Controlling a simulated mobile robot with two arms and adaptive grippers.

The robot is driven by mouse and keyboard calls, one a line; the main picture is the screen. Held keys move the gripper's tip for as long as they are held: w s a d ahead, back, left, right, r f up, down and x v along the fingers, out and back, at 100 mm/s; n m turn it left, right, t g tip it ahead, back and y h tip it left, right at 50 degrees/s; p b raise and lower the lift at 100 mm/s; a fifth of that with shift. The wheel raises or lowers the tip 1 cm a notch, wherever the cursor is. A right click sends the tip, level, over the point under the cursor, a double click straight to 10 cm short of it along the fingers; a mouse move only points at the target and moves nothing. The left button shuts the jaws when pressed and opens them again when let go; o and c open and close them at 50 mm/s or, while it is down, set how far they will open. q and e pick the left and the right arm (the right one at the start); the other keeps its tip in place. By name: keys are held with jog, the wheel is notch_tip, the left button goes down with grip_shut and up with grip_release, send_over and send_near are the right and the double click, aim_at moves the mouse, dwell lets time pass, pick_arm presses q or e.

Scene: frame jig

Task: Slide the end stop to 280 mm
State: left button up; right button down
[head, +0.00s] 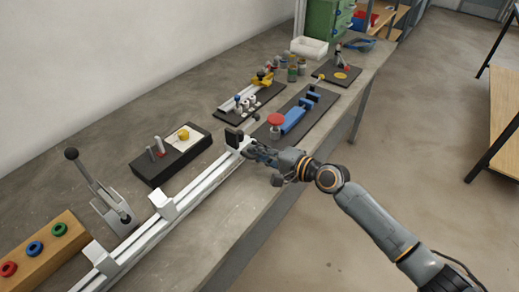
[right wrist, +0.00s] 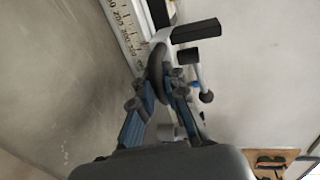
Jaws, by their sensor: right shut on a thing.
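The end stop (head: 235,138) is a dark block at the far end of a long pale rail (head: 186,190) on the bench. My right gripper (head: 250,150) is at the end stop's near right side. In the right wrist view its fingers (right wrist: 160,85) are shut on a dark rounded part (right wrist: 158,58), which looks like the end stop's knob. The end stop's black block (right wrist: 195,31) shows just beyond. A white scale with marks (right wrist: 122,28) runs along the rail; its numbers are too blurred to read surely. My left gripper is out of view.
A clamp lever (head: 95,185) and a wooden block with coloured rings (head: 38,252) stand left of the rail. A black box (head: 170,160) lies behind it. A dark board with a blue fixture (head: 293,119) lies beyond the end stop.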

aim_at(240, 157)
jog(key=shift+s+a+p, duration=0.75)
jog(key=shift+s+p, duration=0.05)
jog(key=shift+s, duration=0.25)
jog(key=shift+s+a+f, duration=0.1)
jog(key=shift+s+a, duration=0.15)
jog(key=shift+s, duration=0.1)
jog(key=c, duration=1.4)
grip_release()
jog(key=shift+d, duration=0.2)
jog(key=shift+s+d, duration=0.1)
jog(key=v, duration=1.2)
